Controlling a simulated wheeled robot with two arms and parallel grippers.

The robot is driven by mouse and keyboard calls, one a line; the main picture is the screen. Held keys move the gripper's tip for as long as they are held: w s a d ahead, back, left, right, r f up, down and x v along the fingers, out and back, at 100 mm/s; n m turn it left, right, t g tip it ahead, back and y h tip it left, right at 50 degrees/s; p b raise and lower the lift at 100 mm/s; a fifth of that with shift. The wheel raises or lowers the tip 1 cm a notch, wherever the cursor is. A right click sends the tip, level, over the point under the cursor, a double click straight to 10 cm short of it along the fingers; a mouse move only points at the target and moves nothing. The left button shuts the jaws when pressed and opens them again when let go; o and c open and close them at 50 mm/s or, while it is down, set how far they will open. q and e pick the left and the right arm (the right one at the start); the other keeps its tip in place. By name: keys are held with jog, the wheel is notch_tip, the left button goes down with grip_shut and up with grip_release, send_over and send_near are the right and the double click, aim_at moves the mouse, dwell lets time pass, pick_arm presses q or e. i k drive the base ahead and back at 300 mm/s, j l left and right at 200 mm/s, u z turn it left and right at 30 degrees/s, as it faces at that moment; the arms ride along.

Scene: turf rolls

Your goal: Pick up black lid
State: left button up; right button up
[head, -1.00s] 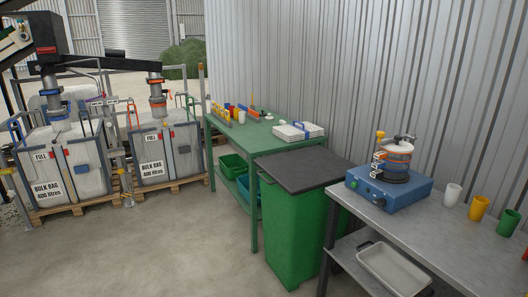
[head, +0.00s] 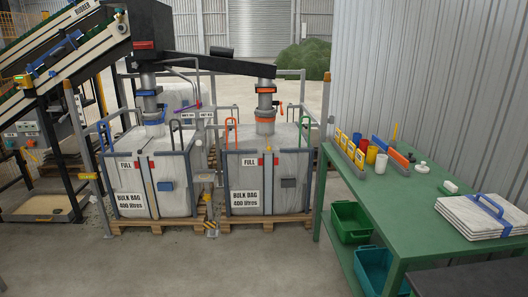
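A flat black lid (head: 475,280) shows at the bottom right corner, cut off by the picture's edge. It is the dark top that covers the green bin in the earlier view; the bin's body is out of view now. Neither of my grippers is in view.
Two caged bulk bags (head: 150,180) stand on pallets. The concrete floor (head: 240,265) in front is clear.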

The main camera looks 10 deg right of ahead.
aim_at(411, 160)
jog(key=i+j+u, duration=0.1)
jog(key=i, duration=1.95)
